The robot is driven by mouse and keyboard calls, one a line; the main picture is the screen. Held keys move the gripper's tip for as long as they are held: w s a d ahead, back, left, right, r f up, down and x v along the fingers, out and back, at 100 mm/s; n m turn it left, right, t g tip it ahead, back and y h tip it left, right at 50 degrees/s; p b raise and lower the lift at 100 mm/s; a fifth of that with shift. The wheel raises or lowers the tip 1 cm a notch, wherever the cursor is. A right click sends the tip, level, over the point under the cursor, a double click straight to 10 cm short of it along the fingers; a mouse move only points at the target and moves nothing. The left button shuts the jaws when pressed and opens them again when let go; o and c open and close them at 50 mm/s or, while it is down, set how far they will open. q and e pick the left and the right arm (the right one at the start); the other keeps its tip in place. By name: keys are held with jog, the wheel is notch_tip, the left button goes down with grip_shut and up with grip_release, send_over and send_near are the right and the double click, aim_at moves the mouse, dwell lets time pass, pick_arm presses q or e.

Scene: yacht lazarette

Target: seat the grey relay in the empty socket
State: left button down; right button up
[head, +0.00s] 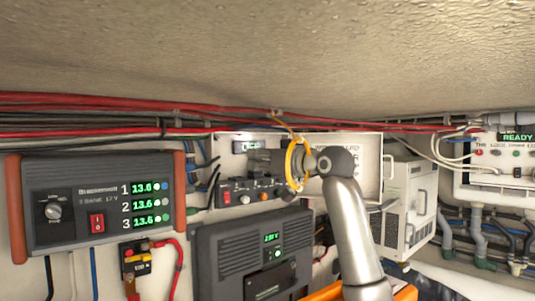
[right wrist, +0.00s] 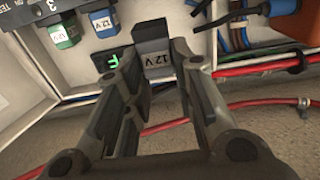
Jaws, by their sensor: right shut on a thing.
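In the right wrist view a grey relay (right wrist: 153,42) with a pale "12 V" label is between the fingertips of my right gripper (right wrist: 155,62), which is shut on it. A green relay (right wrist: 62,32) and a blue relay (right wrist: 102,22), both labelled "12 V", stand in the white relay box beside it. The relay's underside and the empty socket cannot be made out. In the head view my right gripper (head: 262,161) is in front of the open white box (head: 226,147), and the relay is not clear there. My left gripper is not in view.
A small green-lit display (right wrist: 112,57) is next to the held relay. Red cables (right wrist: 265,66) run along the box edge. In the head view a battery monitor (head: 98,200) is at left, a grey unit (head: 245,250) below, and cables (head: 130,103) under the ceiling.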

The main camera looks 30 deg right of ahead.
jog(key=w, duration=0.2)
jog(key=shift+w+a+f, duration=0.2)
jog(key=shift+w, duration=0.55)
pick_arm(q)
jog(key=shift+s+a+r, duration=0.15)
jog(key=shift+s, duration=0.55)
pick_arm(e)
jog(key=shift+w+a+f, duration=0.1)
jog(key=shift+w+a, duration=0.1)
jog(key=shift+w, duration=0.95)
jog(key=shift+w+a, duration=0.2)
jog(key=shift+w, duration=0.95)
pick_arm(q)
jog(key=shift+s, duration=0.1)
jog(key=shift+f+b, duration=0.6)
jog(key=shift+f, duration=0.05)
pick_arm(e)
jog(key=shift+f, duration=0.9)
jog(key=o, duration=1)
jog(key=shift+o, duration=0.2)
